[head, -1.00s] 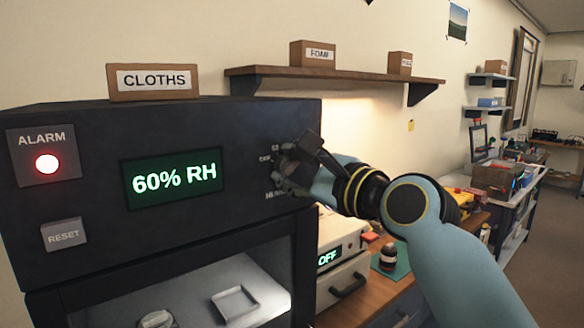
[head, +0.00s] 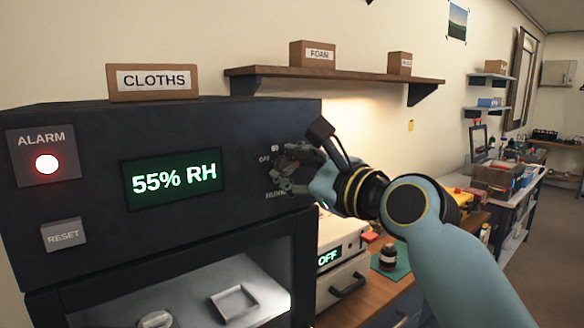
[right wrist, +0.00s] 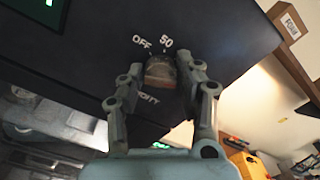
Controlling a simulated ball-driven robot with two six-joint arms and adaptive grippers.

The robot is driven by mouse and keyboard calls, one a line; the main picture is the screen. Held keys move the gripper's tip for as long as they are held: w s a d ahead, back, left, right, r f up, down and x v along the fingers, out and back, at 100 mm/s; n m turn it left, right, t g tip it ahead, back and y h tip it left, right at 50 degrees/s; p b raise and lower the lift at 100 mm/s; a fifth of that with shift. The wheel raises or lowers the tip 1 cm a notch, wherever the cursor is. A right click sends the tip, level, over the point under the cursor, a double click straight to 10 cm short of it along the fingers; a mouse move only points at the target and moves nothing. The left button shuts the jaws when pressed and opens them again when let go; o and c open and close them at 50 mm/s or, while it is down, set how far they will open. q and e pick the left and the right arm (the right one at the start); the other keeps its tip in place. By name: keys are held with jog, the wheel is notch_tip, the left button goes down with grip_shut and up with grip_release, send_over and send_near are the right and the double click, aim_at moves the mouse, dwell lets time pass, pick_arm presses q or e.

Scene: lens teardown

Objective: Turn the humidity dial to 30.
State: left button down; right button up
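The humidity dial (right wrist: 162,73) is a small worn knob on the dark cabinet front. Marks OFF and 50 show above it in the right wrist view, and part of the word HUMIDITY shows below. My right gripper (head: 288,170) is at the dial, its two fingers on either side, seemingly closed on it. In the head view the fingers hide most of the dial. The green display (head: 173,179) reads 55% RH. My left gripper is not in view.
A lit red alarm lamp (head: 47,164) and a RESET button (head: 64,234) are on the cabinet's left. A CLOTHS box (head: 153,82) stands on top. A white device reading OFF (head: 341,262) sits on the bench to the right, below my right arm.

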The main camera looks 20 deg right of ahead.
jog(key=o, duration=0.4)
jog(key=v, duration=1.2)
